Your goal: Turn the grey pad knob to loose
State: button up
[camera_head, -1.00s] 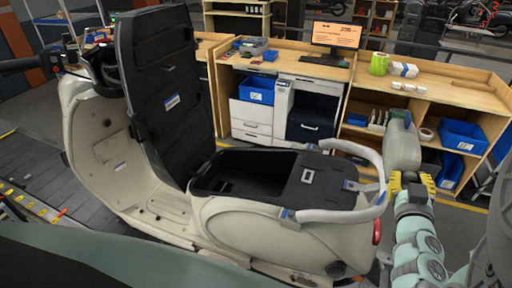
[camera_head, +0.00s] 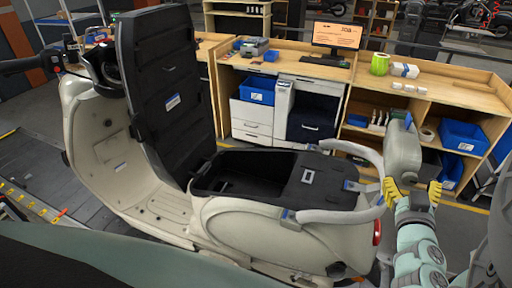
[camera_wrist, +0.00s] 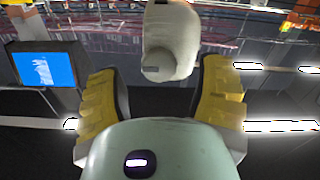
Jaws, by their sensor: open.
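The grey pad (camera_head: 403,152) stands upright at the rear of the scooter's grab rail (camera_head: 345,214), on the right in the head view. A small blue part shows at its top edge. In the wrist view a pale grey block (camera_wrist: 172,38), which looks like the pad, is ahead of the fingers and between them in the picture.
The cream scooter (camera_head: 270,230) has its black seat lid (camera_head: 165,90) raised, left of my arm. A wooden bench (camera_head: 460,90) with blue bins (camera_head: 463,136) stands behind the pad. A blue screen (camera_wrist: 47,70) shows at left in the wrist view.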

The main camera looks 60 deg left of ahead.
jog(key=v, duration=0.5)
jog(key=shift+s+d, duration=0.25)
